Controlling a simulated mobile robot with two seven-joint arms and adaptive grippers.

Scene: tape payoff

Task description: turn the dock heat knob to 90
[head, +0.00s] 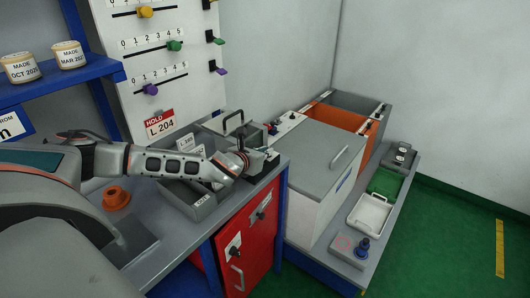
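My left arm comes in from the left across the grey bench, and my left gripper (263,160) is over the bench's right end, next to a small dark block. The gripper is small and partly hidden by its own wrist, so I cannot tell whether it is open or shut. My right gripper is out of view. I cannot tell which knob is the dock heat knob. A blue knob (362,248) stands on the low grey ledge at the right. A grey box with dark tops (402,153) sits farther back.
The grey bench (243,198) holds a file tray (190,205) and an orange part (116,198). Below is a red cabinet door (250,240). A white lidded chest (318,155) and a white tray (370,215) stand right. A slider board (160,50) is behind. Green floor is clear at right.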

